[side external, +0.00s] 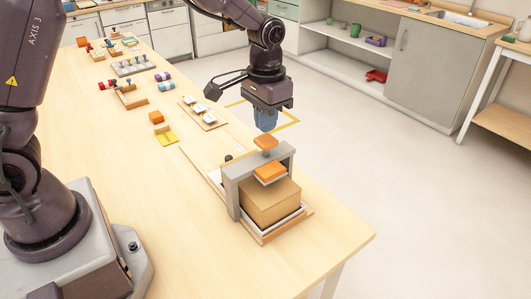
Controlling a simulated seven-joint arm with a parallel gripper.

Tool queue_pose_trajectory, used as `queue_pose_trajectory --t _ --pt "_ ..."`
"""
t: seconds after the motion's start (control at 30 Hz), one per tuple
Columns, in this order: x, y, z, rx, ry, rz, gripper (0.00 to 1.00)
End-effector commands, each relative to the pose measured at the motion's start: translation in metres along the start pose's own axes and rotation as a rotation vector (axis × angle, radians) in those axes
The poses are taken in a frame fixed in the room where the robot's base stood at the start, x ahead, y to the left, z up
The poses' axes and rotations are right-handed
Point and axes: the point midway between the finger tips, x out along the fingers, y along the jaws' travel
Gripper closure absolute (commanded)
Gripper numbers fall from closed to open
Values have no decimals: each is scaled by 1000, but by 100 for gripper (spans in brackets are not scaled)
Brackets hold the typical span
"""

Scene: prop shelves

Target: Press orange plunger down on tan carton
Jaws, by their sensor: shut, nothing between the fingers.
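The tan carton (271,201) sits in a tray (281,226) on a wooden board, under a grey frame (232,187). The orange plunger has an upper knob (266,142) above the frame's crossbar and a lower orange block (270,171) below it. The lower block is at or just above the carton's top; I cannot tell whether they touch. My gripper (266,127) points down over the upper knob, with its bluish fingers shut and empty. A small gap seems to separate the fingertips from the knob.
A rack with white pieces (203,112), a yellow tray (166,136) and an orange block (156,117) lie left of the frame. More toys are further back. The table's front right corner (345,236) is clear.

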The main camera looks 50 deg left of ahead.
Motion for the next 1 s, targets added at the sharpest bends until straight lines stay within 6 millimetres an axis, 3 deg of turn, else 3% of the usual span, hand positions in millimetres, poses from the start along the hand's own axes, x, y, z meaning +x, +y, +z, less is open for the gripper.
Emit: queue_pose_trajectory --t 1.0 --pt "17 0 0 0 -1 0 100"
